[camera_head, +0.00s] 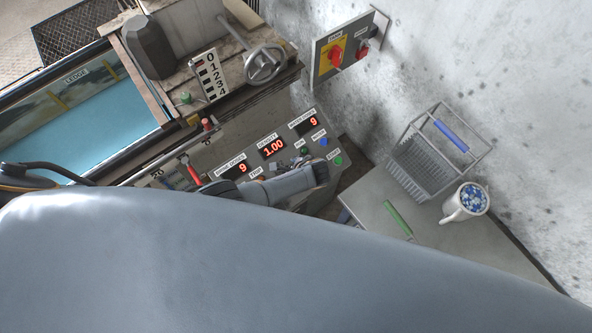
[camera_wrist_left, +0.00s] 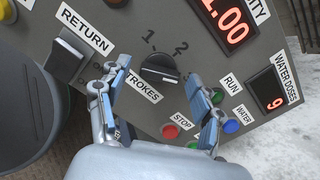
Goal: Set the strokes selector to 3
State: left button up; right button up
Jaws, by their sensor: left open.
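The strokes selector (camera_wrist_left: 158,70) is a black rotary knob on the grey control panel, in the left wrist view. In the head view my arm hides the selector. My right gripper is not in view.
The control panel (camera_head: 222,154) carries red displays reading 9, 1.00 and 9. A red stop button (camera_wrist_left: 170,131), a green run button (camera_wrist_left: 217,95) and a blue water button (camera_wrist_left: 231,126) sit close to the right finger. The black return switch (camera_wrist_left: 66,60) is at left.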

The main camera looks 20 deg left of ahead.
pick_arm(q)
jog(key=v, duration=1.1)
jog(key=shift+r, duration=0.25)
jog(key=shift+s+d, duration=0.1)
